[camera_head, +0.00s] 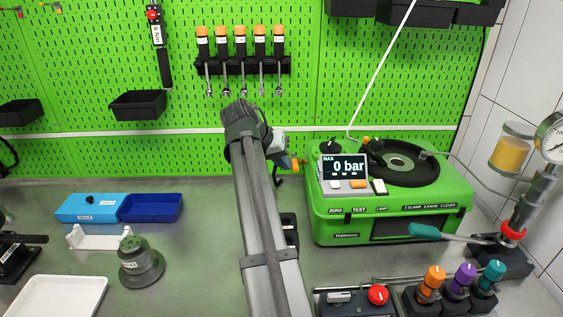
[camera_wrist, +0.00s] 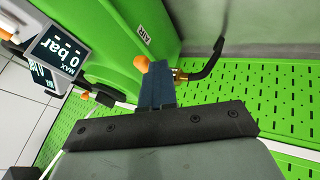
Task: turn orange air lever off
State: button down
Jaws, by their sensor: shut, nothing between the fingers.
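The orange air lever (camera_wrist: 141,63) shows in the wrist view just beyond my fingertips, beside the AIR label on the green test bench. Part of it is hidden behind my fingers. A small orange part of it also shows in the head view (camera_head: 295,164) at the left side of the bench. My gripper (camera_wrist: 158,72) is shut and empty, its blue-grey fingers together right at the lever. I cannot tell whether they touch it. In the head view my gripper (camera_head: 282,153) is partly hidden by my own arm. A brass fitting (camera_wrist: 180,75) with a black hose (camera_wrist: 208,60) sits beside the lever.
The green pump test bench (camera_head: 325,228) stands right of my gripper, its display (camera_head: 345,166) reading 0 bar. A green pegboard (camera_head: 345,70) with hanging tools is behind. Orange, purple and teal knobs (camera_head: 459,279) stand at the front right. Bare worktop (camera_head: 200,240) lies left of my arm.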

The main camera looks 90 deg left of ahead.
jog(key=shift+w, duration=0.3)
jog(key=s+d+r, duration=0.3)
jog(key=s+r, duration=0.5)
jog(key=s, duration=0.1)
jog(key=shift+s+d, duration=0.25)
jog(key=shift+d, duration=0.05)
dwell(0.3)
